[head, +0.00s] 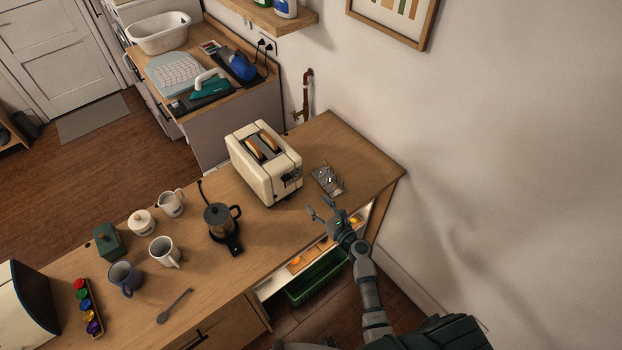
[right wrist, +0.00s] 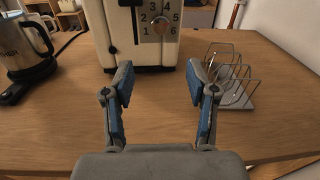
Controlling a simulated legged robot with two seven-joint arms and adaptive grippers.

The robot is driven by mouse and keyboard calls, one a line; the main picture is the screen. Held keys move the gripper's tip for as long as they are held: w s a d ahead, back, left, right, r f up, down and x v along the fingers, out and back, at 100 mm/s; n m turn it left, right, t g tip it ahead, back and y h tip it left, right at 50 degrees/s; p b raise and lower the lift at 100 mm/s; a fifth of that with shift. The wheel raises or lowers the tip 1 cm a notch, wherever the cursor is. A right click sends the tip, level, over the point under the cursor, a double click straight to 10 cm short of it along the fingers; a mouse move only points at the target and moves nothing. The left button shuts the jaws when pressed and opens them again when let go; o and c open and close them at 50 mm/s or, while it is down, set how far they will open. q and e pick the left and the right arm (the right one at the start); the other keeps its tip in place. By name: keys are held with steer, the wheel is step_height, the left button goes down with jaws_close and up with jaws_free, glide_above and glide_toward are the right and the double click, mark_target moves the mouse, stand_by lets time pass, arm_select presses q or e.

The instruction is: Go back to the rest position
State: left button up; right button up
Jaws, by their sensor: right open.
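My right gripper (head: 324,210) is at the counter's front edge, in front of the cream toaster (head: 262,160). In the right wrist view the gripper (right wrist: 160,85) is open and empty, its two blue-padded fingers apart, with the toaster's dial face (right wrist: 150,30) beyond them. Two slices of bread (head: 262,144) show in the toaster slots. A wire toast rack (head: 327,180) stands to the right of the toaster and looks empty; it also shows in the right wrist view (right wrist: 232,80), beyond the right finger. My left gripper is not in view.
The wooden counter (head: 225,268) holds a metal kettle (head: 220,218), mugs (head: 165,252), a green box (head: 108,240), a spoon (head: 174,306) and a rack of colored capsules (head: 88,306). A green bin (head: 318,278) sits below the counter's front edge. A wall stands close on the right.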

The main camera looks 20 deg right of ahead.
steer(key=s+a+n+g, duration=0.1)
steer(key=n, duration=0.2)
steer(key=s+a+f+n+g+y, duration=0.1)
steer(key=s+a+n, duration=0.1)
steer(key=n, duration=0.1)
steer(key=s+a+n+g+y, duration=0.1)
steer(key=s+n, duration=0.1)
steer(key=n, duration=0.1)
steer(key=shift+s+a+f, duration=0.2)
steer(key=shift+a, duration=0.2)
steer(key=s+a+f+n+g, duration=0.3)
steer(key=s+f+n+g, duration=0.15)
steer(key=s+n, duration=0.65)
steer(key=s+d+n+g+h, duration=0.3)
steer(key=s+n, duration=0.4)
steer(key=s, duration=0.1)
steer(key=s+d+n+g+h, duration=0.3)
steer(key=s+d+n+h, duration=0.1)
steer(key=s+n, duration=0.3)
step_height(320, 180, down, 32)
steer(key=s+r+g+b, duration=0.1)
steer(key=s+b, duration=0.2)
steer(key=b, duration=0.1)
steer(key=s+d+f+g+b, duration=0.1)
steer(key=s+d+f+b, duration=0.2)
steer(key=s+f, duration=1.4)
steer(key=shift+f+n+b, duration=0.3)
steer(key=shift+f+b, duration=0.05)
steer(key=shift+f, duration=0.5)
